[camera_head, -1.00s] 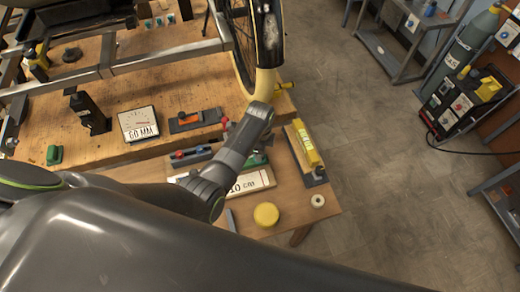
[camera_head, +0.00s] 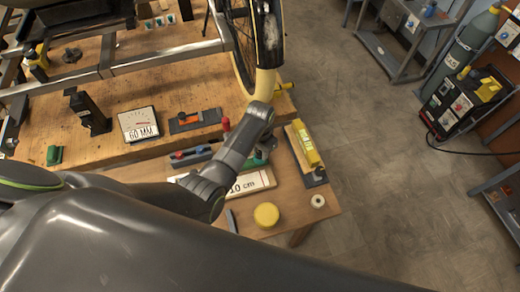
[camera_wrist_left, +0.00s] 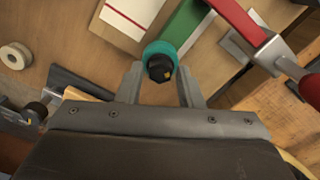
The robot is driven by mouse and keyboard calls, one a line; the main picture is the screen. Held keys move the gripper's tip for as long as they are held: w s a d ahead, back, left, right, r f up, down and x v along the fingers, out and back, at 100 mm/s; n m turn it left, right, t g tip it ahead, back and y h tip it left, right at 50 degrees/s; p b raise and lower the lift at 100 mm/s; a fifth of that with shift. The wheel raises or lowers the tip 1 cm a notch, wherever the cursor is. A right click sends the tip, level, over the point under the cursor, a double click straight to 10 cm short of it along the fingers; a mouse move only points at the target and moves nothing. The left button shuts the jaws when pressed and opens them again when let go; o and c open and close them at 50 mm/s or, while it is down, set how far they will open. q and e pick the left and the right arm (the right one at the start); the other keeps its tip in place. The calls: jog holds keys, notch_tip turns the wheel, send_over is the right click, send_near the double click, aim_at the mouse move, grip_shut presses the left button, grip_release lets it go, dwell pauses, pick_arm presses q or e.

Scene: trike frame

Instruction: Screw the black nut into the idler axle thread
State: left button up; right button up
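My left gripper (camera_wrist_left: 160,78) is open, with two grey fingers apart in the left wrist view. Between its fingertips is a black nut-like piece (camera_wrist_left: 159,68) on a teal round part (camera_wrist_left: 173,50); I cannot tell whether the fingers touch it. In the head view my left arm reaches over the front workbench and hides most of its gripper. The trike frame (camera_head: 165,60) is silver tubing at the upper left, with a wheel (camera_head: 268,35) at its right end. I cannot make out the idler axle thread. My right gripper is not in view.
A yellow-topped tool (camera_head: 305,145), a yellow round piece (camera_head: 266,215) and a white ring (camera_head: 318,201) lie on the bench's right side. A red-handled tool (camera_wrist_left: 245,25) is close to the left gripper. A gauge card (camera_head: 138,124) lies behind.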

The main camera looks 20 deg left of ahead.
pick_arm(q)
jog(key=c, duration=0.5)
jog(key=m, duration=1.2)
jog(key=shift+s, duration=0.1)
jog(key=o, duration=0.5)
